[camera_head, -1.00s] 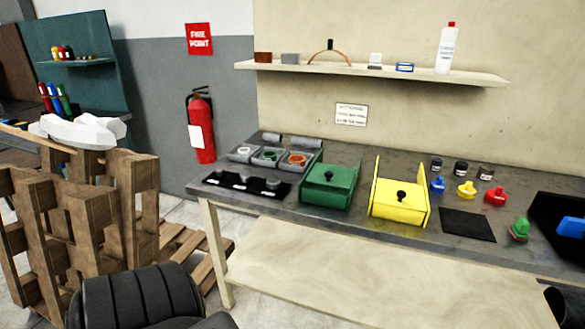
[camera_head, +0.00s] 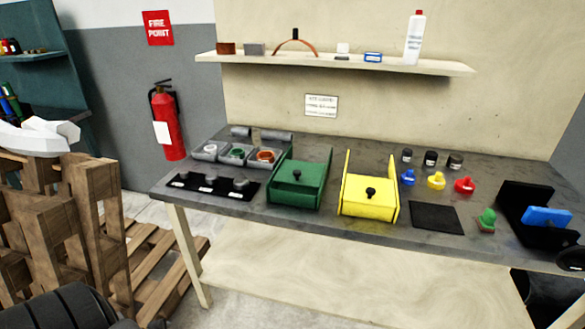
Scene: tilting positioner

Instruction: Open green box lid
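The green box (camera_head: 293,197) stands on the grey workbench, left of the yellow box. The inside of the box is hidden by the lid. No gripper can be made out in the head view, and nothing touches the green box.
The yellow box (camera_head: 367,207) stands close to the right of the green box. Grey trays with rings (camera_head: 238,153) and a black mat with knobs (camera_head: 212,186) lie to its left. A shelf (camera_head: 330,65) hangs above the workbench (camera_head: 330,227). Wooden pallets (camera_head: 95,215) stand at left.

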